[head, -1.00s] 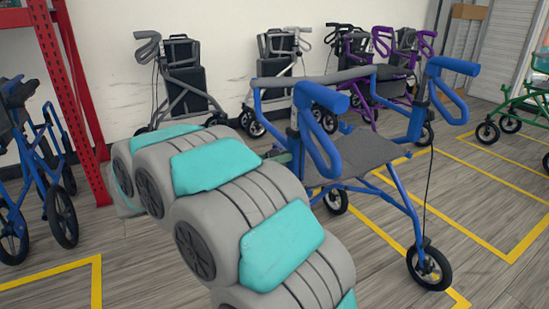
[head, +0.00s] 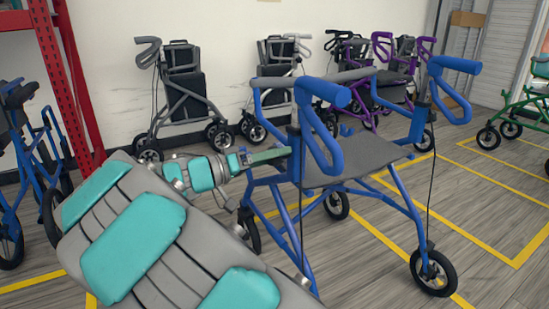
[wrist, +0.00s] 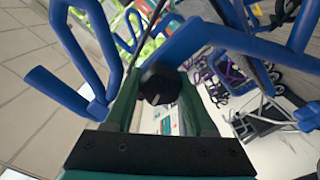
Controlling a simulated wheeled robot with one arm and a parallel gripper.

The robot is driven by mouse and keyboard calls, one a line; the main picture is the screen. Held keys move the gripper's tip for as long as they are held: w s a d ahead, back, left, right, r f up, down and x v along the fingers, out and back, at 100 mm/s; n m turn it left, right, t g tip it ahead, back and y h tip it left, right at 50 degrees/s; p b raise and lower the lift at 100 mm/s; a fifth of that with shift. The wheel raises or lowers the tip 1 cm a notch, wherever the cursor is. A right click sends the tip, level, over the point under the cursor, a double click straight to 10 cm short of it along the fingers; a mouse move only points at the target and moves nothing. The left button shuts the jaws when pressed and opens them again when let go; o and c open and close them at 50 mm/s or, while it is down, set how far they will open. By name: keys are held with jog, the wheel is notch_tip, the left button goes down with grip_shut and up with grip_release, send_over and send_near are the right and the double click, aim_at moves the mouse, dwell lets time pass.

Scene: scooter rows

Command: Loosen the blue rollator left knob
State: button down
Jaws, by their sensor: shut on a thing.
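The blue rollator (head: 385,190) stands upright in the middle of the head view, with blue handles, a grey seat and black wheels. Its left knob (wrist: 160,84) is dark and faceted, and sits between my two green fingers in the wrist view. My gripper (wrist: 160,92) is shut on this knob. In the head view my gripper (head: 284,153) reaches the rollator's left upright just below the handle. The knob itself is hidden there by the fingers.
Grey rollators (head: 180,95) and purple rollators (head: 385,75) stand along the back wall. Another blue rollator (head: 30,150) and a red rack (head: 58,75) are at the left. A green rollator (head: 520,105) is at the right. Yellow lines mark the floor.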

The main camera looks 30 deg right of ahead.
jog(key=n+p, duration=0.3)
jog(key=shift+w+r+n, duration=0.1)
jog(key=shift+r+n, duration=0.15)
jog(key=shift+n, duration=0.05)
jog(key=n+p, duration=0.5)
jog(key=shift+n, duration=0.3)
jog(key=n+p, duration=0.4)
jog(key=p, duration=0.1)
jog(key=shift+n+p, duration=0.3)
jog(key=n+p, duration=0.4)
jog(key=shift+f, duration=0.15)
jog(key=n, duration=0.3)
jog(key=n+p, duration=0.1)
jog(key=n, duration=0.1)
jog(key=shift+f, duration=0.3)
jog(key=n, duration=0.6)
jog(key=shift+c, duration=1.2)
grip_release()
